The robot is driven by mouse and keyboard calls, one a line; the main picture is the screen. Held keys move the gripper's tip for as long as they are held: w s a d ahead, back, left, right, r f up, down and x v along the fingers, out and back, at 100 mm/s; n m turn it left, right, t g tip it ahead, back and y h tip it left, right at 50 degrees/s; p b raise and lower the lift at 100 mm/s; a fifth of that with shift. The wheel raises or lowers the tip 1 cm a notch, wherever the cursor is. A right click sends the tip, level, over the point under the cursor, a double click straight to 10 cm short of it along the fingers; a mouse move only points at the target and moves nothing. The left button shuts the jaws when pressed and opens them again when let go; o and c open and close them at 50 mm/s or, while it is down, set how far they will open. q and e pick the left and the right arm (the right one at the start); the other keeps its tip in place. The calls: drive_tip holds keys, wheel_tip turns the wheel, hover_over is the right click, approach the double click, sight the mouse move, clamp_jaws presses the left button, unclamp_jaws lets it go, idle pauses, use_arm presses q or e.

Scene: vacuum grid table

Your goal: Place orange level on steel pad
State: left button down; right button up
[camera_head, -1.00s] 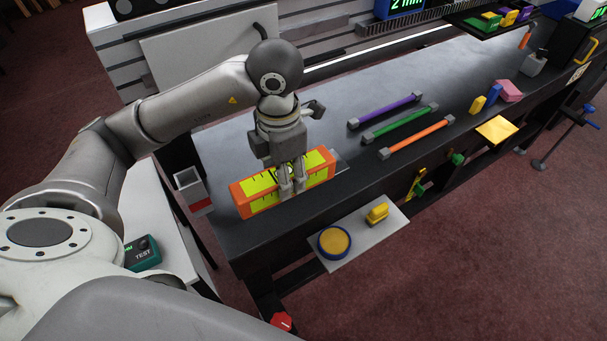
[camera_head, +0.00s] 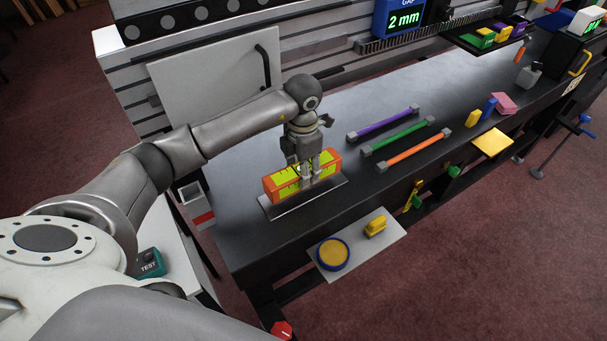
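The orange level (camera_head: 283,187), a long block with a yellow-green marked face, is in my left gripper (camera_head: 311,181). The fingers are shut on it near its middle, one finger pair in front of the face. The steel pad (camera_head: 298,201) is a thin grey plate on the dark table. It shows along the front and at both ends of the level. The level is over the pad or just behind its front part, roughly parallel to it. I cannot tell whether the level touches the pad. My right gripper is not in view.
Purple (camera_head: 383,123), green (camera_head: 398,137) and orange (camera_head: 413,149) bars lie to the right on the dark table (camera_head: 240,235). A white shelf (camera_head: 357,250) at the front edge holds a round yellow-and-blue piece (camera_head: 333,253) and a yellow block (camera_head: 376,226). A grey bin (camera_head: 194,203) stands left.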

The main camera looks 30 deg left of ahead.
use_arm(q)
drive_tip(key=shift+w+f, duration=0.25)
drive_tip(key=shift+f, duration=0.2)
wheel_tip(320, 180, down, 2)
drive_tip(key=shift+f+p, duration=0.1)
drive_tip(key=shift+p, duration=0.65)
drive_tip(key=shift+f, duration=0.25)
drive_tip(key=shift+f, duration=0.2)
drive_tip(key=c, duration=0.8)
unclamp_jaws()
drive_tip(key=shift+o, duration=0.2)
